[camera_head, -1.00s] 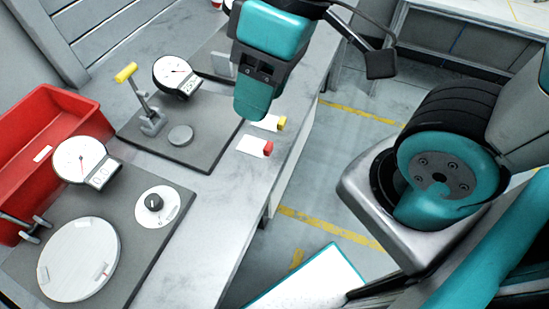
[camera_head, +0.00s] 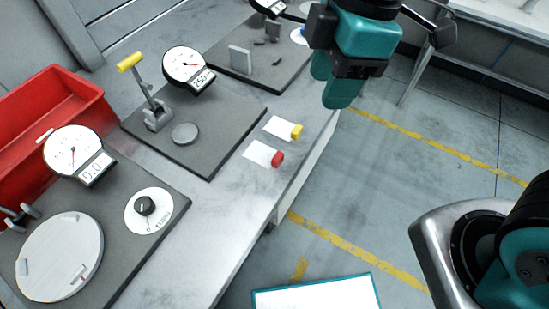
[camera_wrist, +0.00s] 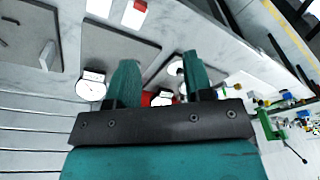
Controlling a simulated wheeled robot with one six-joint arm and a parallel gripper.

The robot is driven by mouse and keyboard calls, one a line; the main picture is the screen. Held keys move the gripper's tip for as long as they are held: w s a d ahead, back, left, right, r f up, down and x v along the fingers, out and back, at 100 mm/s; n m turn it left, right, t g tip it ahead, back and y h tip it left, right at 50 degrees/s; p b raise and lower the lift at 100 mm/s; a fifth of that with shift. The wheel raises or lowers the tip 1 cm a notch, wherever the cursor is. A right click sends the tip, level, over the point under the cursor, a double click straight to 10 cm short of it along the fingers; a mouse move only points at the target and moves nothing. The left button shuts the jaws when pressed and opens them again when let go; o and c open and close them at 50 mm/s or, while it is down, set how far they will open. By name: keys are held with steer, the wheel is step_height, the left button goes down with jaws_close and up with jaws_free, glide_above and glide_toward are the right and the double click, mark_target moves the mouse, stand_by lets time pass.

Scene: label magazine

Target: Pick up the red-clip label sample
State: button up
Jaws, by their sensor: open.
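The red-clip label sample (camera_head: 260,154) is a small white card with a red clip at its right end. It lies flat on the grey bench near the bench's right edge. In the wrist view it shows near the top edge (camera_wrist: 134,17), beyond the fingertips. My gripper (camera_head: 332,82) is open and empty, with two teal fingers. It is raised up and to the right of the sample in the head view, apart from it. The open fingers also show in the wrist view (camera_wrist: 160,64).
A similar card with a yellow clip (camera_head: 279,127) lies just behind the red-clip one. Dark plates carry dial gauges (camera_head: 188,68), a yellow-handled lever (camera_head: 145,88) and a round disc (camera_head: 60,256). A red bin (camera_head: 40,110) stands at left. Bench around the cards is clear.

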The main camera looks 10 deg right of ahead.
steer(key=w+a+f+n+h+b, duration=0.25)
steer(key=a+f+n, duration=0.3)
steer(key=n, duration=0.35)
steer(key=n+p, duration=0.1)
glide_above(276, 158)
steer(key=shift+y, duration=0.25)
steer(key=f, duration=1.1)
steer(key=shift+s+d+f, duration=0.15)
steer(key=shift+s+d, duration=0.15)
steer(key=shift+s, duration=0.05)
steer(key=shift+w+a+f+p, duration=0.15)
steer(key=shift+f+p, duration=0.25)
steer(key=shift+f, duration=1.1)
steer(key=shift+w+a+f+p, duration=0.15)
steer(key=shift+f+p, duration=0.2)
steer(key=shift+f, duration=1.1)
steer(key=shift+c, duration=0.5)
jaws_close()
